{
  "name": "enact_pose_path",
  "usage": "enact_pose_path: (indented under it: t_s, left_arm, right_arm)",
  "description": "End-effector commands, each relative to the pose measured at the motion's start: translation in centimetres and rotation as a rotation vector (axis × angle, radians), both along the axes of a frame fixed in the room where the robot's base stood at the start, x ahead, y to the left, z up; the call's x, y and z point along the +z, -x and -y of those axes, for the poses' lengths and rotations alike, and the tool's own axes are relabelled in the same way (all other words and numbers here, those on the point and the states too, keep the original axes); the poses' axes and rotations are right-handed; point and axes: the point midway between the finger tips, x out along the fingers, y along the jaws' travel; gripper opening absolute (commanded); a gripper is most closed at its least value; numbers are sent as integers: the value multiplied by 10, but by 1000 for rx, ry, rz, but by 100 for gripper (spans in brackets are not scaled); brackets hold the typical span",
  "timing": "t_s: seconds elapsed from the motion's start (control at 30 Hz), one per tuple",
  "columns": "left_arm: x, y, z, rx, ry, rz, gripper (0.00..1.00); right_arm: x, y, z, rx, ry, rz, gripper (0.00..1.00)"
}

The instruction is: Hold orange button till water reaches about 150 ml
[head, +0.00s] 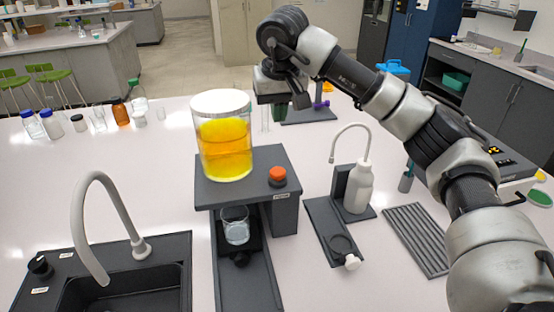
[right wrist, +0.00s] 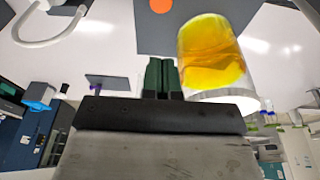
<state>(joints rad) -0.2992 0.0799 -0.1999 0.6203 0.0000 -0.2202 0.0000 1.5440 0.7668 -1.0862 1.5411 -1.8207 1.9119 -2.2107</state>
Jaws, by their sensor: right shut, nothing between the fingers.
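The orange button (head: 278,174) sits on the right side of the dark rig's top platform (head: 240,183); it also shows at the top of the right wrist view (right wrist: 161,5). A tall clear vessel (head: 224,140) of yellow liquid with a white lid stands on the platform to its left. Under the platform a small glass beaker (head: 235,228) holds some clear liquid; its marks are too small to read. My right gripper (head: 279,101) is behind and above the platform, apart from the button. Its green fingers (right wrist: 161,76) are shut and empty. My left gripper is not in view.
A white wash bottle (head: 358,188) on a dark stand (head: 323,222) is right of the rig, with a ribbed mat (head: 417,240) beyond. A sink (head: 120,290) with a grey tap (head: 90,205) is at left. Several bottles stand along the back left edge.

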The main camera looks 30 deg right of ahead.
Motion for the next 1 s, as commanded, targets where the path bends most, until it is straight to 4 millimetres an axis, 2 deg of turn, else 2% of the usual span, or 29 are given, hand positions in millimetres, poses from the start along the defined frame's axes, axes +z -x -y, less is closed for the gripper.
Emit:
enact_pose_path:
  t_s: [0.17,0.53,0.7,0.8,1.0]
  left_arm:
    - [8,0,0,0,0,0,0]
    - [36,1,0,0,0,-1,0]
    - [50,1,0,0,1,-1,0]
    - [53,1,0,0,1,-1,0]
    - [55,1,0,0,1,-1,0]
  right_arm:
    - [-18,-4,1,0,-1,-6,0]
    - [-92,-20,6,-1,-1,-6,0]
    - [-118,-17,6,0,-2,-6,0]
    - [-128,-16,6,0,-1,-4,0]
    - [-136,-16,5,0,-2,0,0]
